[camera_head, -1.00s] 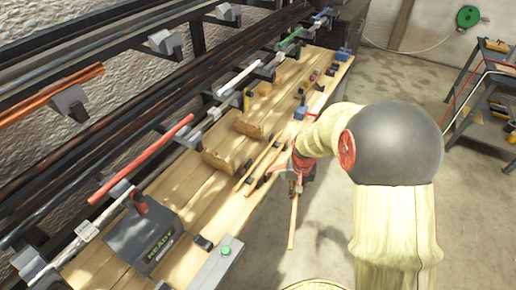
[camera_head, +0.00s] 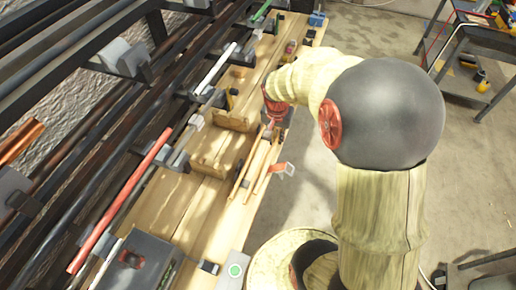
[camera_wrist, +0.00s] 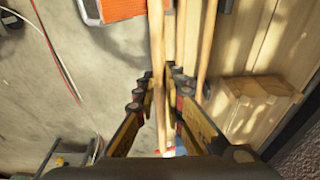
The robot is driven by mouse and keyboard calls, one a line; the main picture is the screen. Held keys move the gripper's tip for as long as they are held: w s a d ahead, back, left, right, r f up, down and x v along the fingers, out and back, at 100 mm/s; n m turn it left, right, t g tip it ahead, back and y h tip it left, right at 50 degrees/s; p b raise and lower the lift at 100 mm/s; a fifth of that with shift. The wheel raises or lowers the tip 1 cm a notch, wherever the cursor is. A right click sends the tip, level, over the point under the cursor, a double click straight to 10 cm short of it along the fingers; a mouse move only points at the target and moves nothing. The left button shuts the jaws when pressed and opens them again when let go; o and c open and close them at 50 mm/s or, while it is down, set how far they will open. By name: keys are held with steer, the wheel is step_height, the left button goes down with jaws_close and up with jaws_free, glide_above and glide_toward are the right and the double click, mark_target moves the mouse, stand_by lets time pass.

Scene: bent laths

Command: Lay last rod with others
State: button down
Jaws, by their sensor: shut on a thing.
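My gripper (camera_head: 272,118) is over the right edge of the bench in the head view. In the wrist view its dark and yellow fingers (camera_wrist: 160,85) are shut on a thin pale wooden rod (camera_wrist: 157,45), which runs lengthwise between them. Other similar rods (camera_wrist: 206,45) lie just right of it in the wrist view, roughly parallel. In the head view the rods (camera_head: 247,165) form a narrow group in front of my gripper. The held rod is close beside the group; I cannot tell whether it touches the support beneath.
Wooden blocks (camera_head: 215,155) stand left of the rods on the bench (camera_head: 192,205). An orange-red piece with a white edge (camera_head: 283,168) sticks out at the bench's right edge. A rack with pipes (camera_head: 120,200) lines the left. Open floor lies right.

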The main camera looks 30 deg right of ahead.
steer(key=w+a+f, duration=0.1)
steer(key=f, duration=0.1)
steer(key=w+a+f, duration=0.1)
steer(key=w+f, duration=0.1)
steer(key=w+a+f+b, duration=0.1)
steer(key=w+f, duration=0.1)
steer(key=shift+a+f, duration=0.1)
steer(key=shift+a, duration=0.25)
step_height(320, 180, down, 4)
steer(key=shift+w+a+r+b, duration=0.15)
steer(key=shift+r+b, duration=0.1)
steer(key=shift+b, duration=0.15)
steer(key=shift+f+b, duration=0.45)
steer(key=shift+f, duration=0.25)
steer(key=c, duration=2.2)
jaws_free()
steer(key=shift+s, duration=0.2)
steer(key=shift+o, duration=0.2)
